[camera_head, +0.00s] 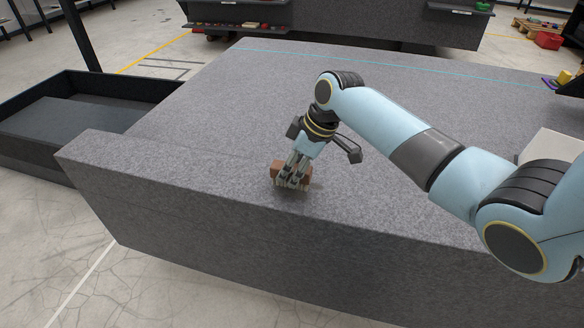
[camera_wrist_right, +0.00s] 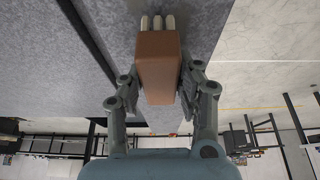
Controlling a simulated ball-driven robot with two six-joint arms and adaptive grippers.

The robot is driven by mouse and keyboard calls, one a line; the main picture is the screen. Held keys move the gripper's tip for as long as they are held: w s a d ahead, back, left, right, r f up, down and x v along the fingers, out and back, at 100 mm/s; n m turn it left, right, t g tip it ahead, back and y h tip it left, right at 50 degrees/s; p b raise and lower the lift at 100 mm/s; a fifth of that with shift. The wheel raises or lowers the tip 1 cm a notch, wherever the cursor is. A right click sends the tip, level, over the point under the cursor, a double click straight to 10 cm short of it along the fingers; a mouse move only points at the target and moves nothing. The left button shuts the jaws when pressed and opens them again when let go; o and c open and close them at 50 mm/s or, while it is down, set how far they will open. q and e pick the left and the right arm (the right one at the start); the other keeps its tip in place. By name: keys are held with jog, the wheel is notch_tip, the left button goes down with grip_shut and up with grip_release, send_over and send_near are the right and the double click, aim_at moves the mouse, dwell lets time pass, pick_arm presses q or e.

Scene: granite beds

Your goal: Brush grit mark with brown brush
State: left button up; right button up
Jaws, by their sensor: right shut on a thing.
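My right gripper (camera_head: 291,178) is shut on the brown brush (camera_head: 277,169), low over the granite bed (camera_head: 210,120) near its front edge. In the right wrist view the brush (camera_wrist_right: 158,66) is a brown block gripped between both fingers (camera_wrist_right: 160,88), with pale bristle tufts at its far end. I cannot tell whether the bristles touch the granite. I cannot make out a grit mark on the bed; the gripper and brush may hide it. My left gripper is not in view.
A dark open tray (camera_head: 60,120) stands at the left of the bed. Another dark bench (camera_head: 370,22) with shelves of small things is at the back. A white box (camera_head: 553,150) shows at the right. Most of the bed's top is clear.

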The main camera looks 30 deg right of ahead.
jog(key=shift+f, duration=0.6)
